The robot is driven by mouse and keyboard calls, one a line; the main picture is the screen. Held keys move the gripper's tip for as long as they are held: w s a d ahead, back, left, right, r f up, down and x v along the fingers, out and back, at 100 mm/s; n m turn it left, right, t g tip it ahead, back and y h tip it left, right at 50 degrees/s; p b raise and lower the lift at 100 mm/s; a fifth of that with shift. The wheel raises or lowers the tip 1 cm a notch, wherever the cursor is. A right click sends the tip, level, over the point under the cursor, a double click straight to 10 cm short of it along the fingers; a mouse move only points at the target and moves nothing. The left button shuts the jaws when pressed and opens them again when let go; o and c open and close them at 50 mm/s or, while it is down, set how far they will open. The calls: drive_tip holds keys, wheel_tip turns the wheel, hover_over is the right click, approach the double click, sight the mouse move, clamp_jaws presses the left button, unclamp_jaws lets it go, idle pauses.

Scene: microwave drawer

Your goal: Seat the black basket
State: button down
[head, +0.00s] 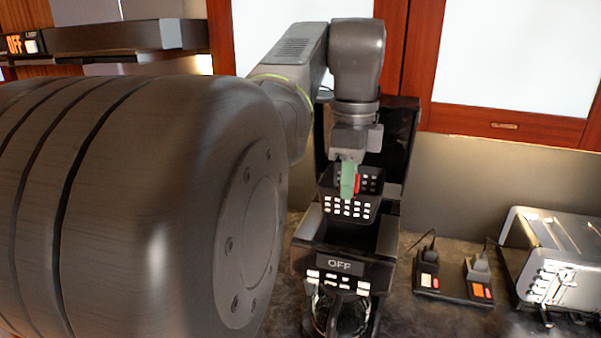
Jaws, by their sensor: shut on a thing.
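The black basket (350,207) has rows of square holes and shows in the middle of the head view. My gripper (349,180) points down into it and is shut on the basket, at or near its rim; the exact contact is hard to see. The basket is over the open top of the black coffee maker (343,262), which reads OFF on its front. A glass carafe (340,312) stands in the lower part of the coffee maker.
A silver toaster (562,258) stands on the counter at the right. A black power strip (453,286) with plugs lies between it and the coffee maker. Wooden cabinets with pale panels (515,60) are above. My large arm link fills the left.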

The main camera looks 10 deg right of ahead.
drive_tip(key=shift+f+b, duration=0.75)
drive_tip(key=shift+f, duration=0.75)
drive_tip(key=shift+p, duration=0.9)
idle(0.4)
drive_tip(key=shift+f+b, duration=2.2)
drive_tip(key=shift+f, duration=1.4)
drive_tip(key=c, duration=1.5)
unclamp_jaws()
drive_tip(key=shift+o, duration=0.2)
wheel_tip(320, 180, up, 14)
drive_tip(key=shift+f+p, duration=0.1)
drive_tip(key=shift+p, duration=0.65)
